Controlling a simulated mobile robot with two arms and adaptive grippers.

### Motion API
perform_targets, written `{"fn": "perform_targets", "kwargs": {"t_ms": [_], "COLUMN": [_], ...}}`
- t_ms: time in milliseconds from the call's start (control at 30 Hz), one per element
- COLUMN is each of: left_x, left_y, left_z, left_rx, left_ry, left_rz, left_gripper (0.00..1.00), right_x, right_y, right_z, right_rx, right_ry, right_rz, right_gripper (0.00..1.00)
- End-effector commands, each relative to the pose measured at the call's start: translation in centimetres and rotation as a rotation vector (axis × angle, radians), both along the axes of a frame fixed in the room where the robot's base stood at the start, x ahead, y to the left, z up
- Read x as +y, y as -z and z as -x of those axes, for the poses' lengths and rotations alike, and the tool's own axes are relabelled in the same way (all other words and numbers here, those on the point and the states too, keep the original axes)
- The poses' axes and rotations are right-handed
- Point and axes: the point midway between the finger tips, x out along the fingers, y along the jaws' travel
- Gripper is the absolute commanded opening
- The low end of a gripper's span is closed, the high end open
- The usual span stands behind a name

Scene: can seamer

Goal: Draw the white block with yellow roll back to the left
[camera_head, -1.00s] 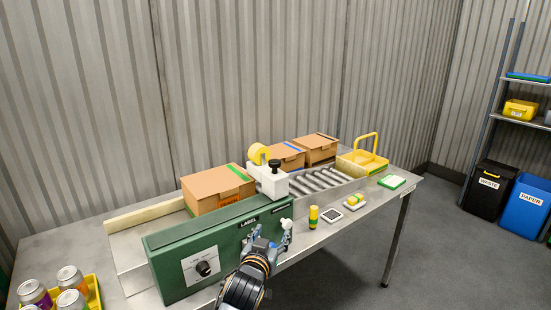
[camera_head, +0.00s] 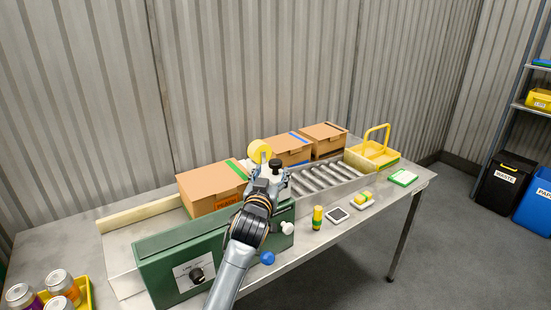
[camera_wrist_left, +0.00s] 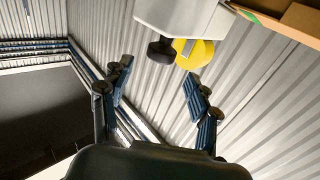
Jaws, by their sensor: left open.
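The yellow roll (camera_head: 259,151) sits on top of the white block, at the right end of the green machine (camera_head: 165,262). The block is mostly hidden behind my left gripper (camera_head: 268,172) in the head view. In the left wrist view the white block (camera_wrist_left: 180,14) is at the top, with a black knob (camera_wrist_left: 161,51) and the yellow roll (camera_wrist_left: 197,53) beside it. My left gripper (camera_wrist_left: 158,76) is open there, its fingers apart and nothing between them. The fingertips appear short of the block. My right gripper is out of view.
A cardboard box (camera_head: 208,188) stands behind the machine, left of the block. A white knob (camera_head: 287,228) sticks out in front. Cans (camera_head: 60,284) stand lower left.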

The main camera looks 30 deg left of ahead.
Motion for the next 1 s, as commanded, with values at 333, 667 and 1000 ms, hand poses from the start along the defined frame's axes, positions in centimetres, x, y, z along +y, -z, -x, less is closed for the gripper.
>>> {"fn": "perform_targets", "kwargs": {"t_ms": [333, 667, 1000], "left_x": [2.1, 2.5, 2.5], "left_y": [-0.1, 0.0, 0.0], "left_z": [-5.0, -6.0, -6.0], "left_rx": [0.001, 0.000, 0.000], "left_ry": [0.000, 0.000, 0.000], "left_rz": [0.001, 0.000, 0.000], "left_gripper": [0.61, 0.61, 0.22], "right_x": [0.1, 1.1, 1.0], "right_y": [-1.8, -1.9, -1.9], "right_z": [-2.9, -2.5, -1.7], "right_rx": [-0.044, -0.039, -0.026], "right_ry": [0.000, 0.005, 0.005], "right_rz": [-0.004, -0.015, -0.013], "right_gripper": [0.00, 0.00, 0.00]}}
